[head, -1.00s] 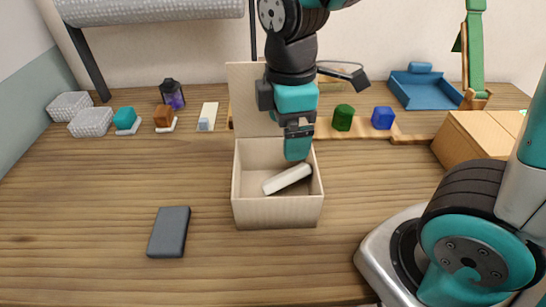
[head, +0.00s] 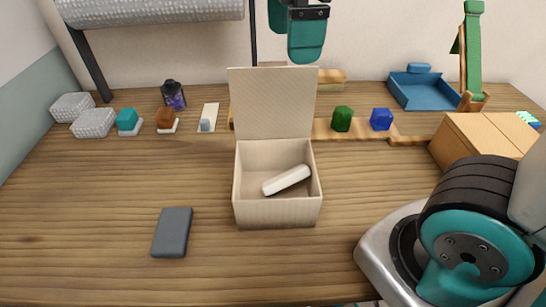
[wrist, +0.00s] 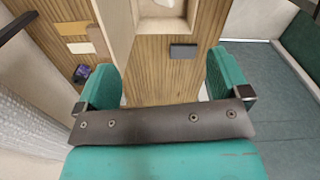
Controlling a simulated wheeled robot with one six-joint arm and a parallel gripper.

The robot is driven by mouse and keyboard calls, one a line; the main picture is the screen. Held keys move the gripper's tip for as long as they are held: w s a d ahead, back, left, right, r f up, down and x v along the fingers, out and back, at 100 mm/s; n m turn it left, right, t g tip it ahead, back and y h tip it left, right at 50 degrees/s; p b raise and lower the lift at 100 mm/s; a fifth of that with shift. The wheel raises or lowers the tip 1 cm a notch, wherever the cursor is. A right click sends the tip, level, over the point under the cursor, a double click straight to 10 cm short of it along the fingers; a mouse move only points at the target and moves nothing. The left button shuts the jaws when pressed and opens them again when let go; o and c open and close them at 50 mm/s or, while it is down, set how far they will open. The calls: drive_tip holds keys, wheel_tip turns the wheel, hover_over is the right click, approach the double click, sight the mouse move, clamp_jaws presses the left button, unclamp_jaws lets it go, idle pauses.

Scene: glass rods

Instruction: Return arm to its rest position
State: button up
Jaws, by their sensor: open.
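My gripper (head: 305,40) is at the top of the head view, raised above and behind the open box. A white rod-like piece (head: 286,180) lies tilted inside the box, apart from my gripper.
A dark grey slab (head: 172,232) lies front left on the wooden table. Along the back are a green block (head: 342,119), a blue block (head: 381,119), a blue tray (head: 416,95) and a purple lantern (head: 173,96). A cardboard box (head: 470,138) stands at right.

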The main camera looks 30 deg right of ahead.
drive_tip(key=shift+r, duration=0.55)
drive_tip(key=s+a+f+m+y+p, duration=0.1)
drive_tip(key=s+a+f+m+y, duration=0.3)
drive_tip(key=s+f+m, duration=0.4)
wheel_tip(320, 180, down, 2)
drive_tip(key=shift+s+a+f, duration=0.2)
drive_tip(key=shift+s+a, duration=0.5)
drive_tip(key=shift+a, duration=0.2)
